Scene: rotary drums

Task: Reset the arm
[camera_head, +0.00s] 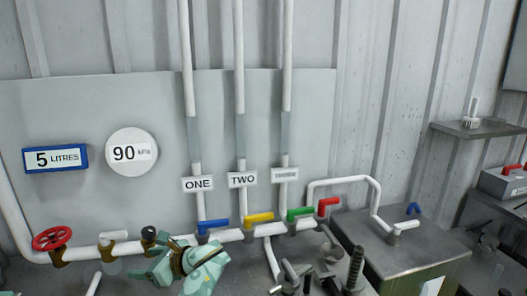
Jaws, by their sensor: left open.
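My left gripper (182,262) is pale green with dark and brass-coloured parts. It is at the bottom, left of centre, in front of the white pipe. It looks open, and I see nothing held in it. Whether it touches the pipe cannot be told. My right gripper is not in view.
A red handwheel (52,238) sits at the pipe's left end. Blue (213,225), yellow (258,218), green (300,212) and red (328,204) handles line the pipe. A metal box (400,240) and an upright threaded bolt (355,265) stand right.

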